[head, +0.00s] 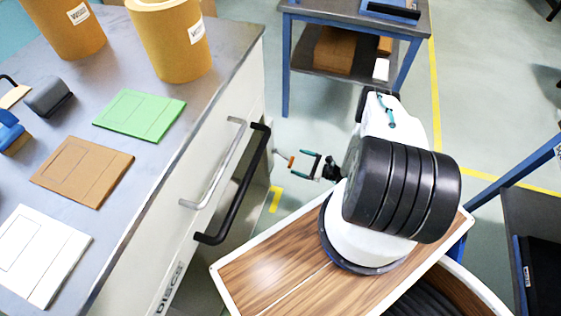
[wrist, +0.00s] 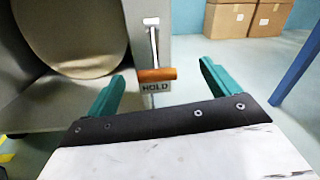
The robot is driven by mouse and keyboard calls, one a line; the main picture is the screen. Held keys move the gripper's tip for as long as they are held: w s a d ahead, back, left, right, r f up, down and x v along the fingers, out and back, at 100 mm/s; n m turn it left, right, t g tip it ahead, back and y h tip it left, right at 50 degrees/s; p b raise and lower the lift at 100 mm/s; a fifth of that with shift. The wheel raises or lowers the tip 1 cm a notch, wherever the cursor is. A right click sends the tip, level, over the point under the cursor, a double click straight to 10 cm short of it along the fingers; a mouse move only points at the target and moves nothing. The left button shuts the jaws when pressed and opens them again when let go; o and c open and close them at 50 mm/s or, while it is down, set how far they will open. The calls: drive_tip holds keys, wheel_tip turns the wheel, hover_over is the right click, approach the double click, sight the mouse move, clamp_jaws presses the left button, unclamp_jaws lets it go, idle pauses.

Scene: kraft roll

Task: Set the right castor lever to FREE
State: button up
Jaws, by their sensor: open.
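The castor lever shows in the wrist view as a thin metal stem with an orange grip (wrist: 157,75) at its lower end. The grip lies just above a dark HOLD label (wrist: 155,88) on a grey post. No FREE marking is legible. In the head view the orange grip (head: 291,161) sticks out beside the cabinet's right end. My gripper (head: 306,165) is open just to the right of the grip. In the wrist view the teal fingers of my gripper (wrist: 162,72) stand apart on either side of the grip, with visible gaps.
A grey-topped cabinet (head: 225,55) carries kraft rolls (head: 172,40) and coloured sheets. Its black bar (head: 240,190) and silver bar (head: 218,165) jut toward my arm. A blue-legged table (head: 287,70) stands behind. Cardboard boxes (wrist: 229,19) show beyond the post. Some floor between is clear.

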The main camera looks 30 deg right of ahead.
sight(291, 161)
drive_tip(key=x, duration=0.5)
drive_tip(key=f+x, duration=0.1)
drive_tip(key=x, duration=0.1)
drive_tip(key=shift+a, duration=0.4)
